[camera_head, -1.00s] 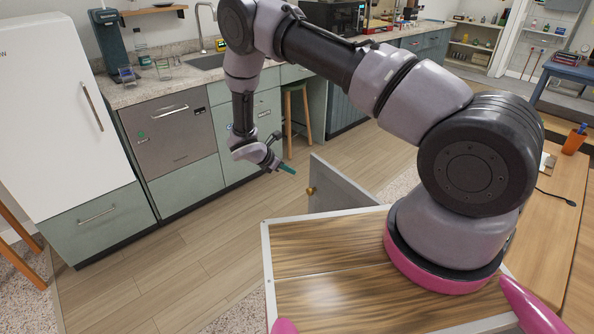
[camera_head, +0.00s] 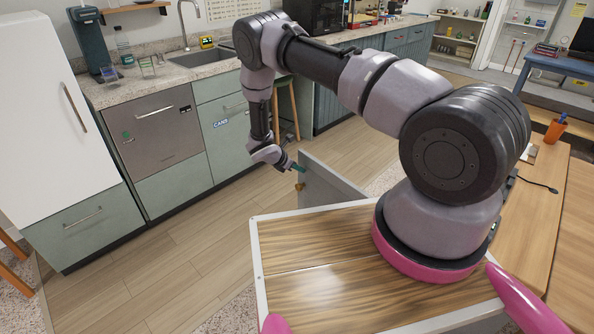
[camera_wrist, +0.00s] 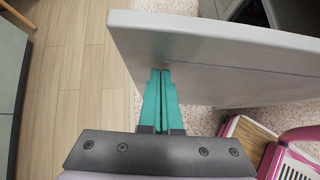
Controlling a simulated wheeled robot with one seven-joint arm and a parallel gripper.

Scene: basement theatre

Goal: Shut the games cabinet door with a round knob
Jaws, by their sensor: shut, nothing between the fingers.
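The grey games cabinet door (camera_head: 328,186) stands open beyond my base, its free edge toward the left. Its small round brass knob (camera_head: 299,187) shows near that edge. My gripper (camera_head: 300,168), with teal fingers, is at the door's free edge, just above the knob in the picture. In the wrist view the fingers (camera_wrist: 162,72) are together and empty, their tips at the broad grey face of the door (camera_wrist: 225,65). I cannot tell whether they touch it. The knob does not show in the wrist view. The hinge side is hidden behind my arm in the head view.
A white fridge (camera_head: 55,120) and green kitchen cabinets (camera_head: 170,188) line the left. A wooden stool (camera_head: 284,108) stands by the counter. The wood floor (camera_head: 195,240) left of the door is clear. A wooden table (camera_head: 535,210) stands at the right.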

